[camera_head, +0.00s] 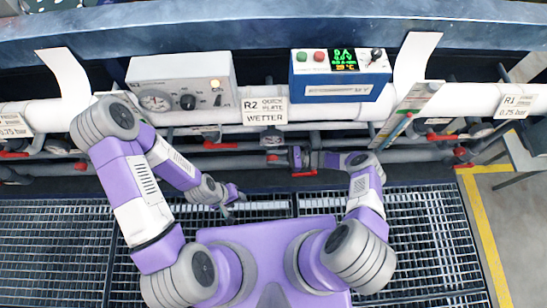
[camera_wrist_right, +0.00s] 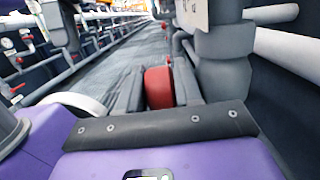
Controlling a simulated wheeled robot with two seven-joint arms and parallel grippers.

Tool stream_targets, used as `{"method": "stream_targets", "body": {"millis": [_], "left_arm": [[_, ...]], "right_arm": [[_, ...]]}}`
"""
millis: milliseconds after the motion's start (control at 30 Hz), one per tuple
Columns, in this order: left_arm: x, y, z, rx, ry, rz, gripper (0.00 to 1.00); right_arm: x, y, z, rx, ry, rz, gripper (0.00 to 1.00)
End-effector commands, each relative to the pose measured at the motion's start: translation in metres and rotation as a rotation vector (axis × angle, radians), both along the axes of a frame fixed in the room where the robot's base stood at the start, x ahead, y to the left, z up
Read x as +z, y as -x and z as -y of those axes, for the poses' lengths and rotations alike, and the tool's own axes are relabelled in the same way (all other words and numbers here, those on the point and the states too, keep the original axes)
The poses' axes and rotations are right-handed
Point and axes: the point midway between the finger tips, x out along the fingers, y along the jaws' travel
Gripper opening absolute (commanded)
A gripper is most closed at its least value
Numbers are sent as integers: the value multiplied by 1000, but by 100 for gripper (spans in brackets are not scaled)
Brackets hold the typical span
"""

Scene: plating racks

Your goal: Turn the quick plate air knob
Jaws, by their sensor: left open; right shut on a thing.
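A red knob (camera_wrist_right: 158,88) sits between the two dark fingers of my right gripper (camera_wrist_right: 157,92) in the right wrist view, and the gripper is shut on it. In the head view my right gripper (camera_head: 276,158) reaches left along the grey pipes, just below the sign "R2 QUICK PLATE WETTER" (camera_head: 265,110). The knob's far side is hidden by the fingers. My left gripper (camera_head: 234,200) hangs over the dark grating, lower left of the right one, open and empty.
A beige panel with a gauge (camera_head: 182,84) and a blue control box (camera_head: 338,77) stand above the white pipe. Red valve handles line the pipes, including one (camera_head: 304,173) just below my right gripper and one (camera_head: 220,145) to its left. The grating below is clear.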

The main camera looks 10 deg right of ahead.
Motion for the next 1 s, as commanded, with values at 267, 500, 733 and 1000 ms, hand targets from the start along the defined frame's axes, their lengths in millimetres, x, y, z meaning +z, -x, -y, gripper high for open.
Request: {"method": "stream_targets", "body": {"millis": [267, 500, 733, 1000], "left_arm": [[0, 0, 0, 0, 0, 0, 43], [0, 0, 0, 0, 0, 0, 43], [0, 0, 0, 0, 0, 0, 43], [0, 0, 0, 0, 0, 0, 43]], "right_arm": [[-1, 0, 0, 0, -66, 3, 4], [0, 0, 1, 1, -76, 5, 4], [0, 0, 1, 1, -75, 5, 36], [-1, 0, 1, 1, -75, 5, 40]]}}
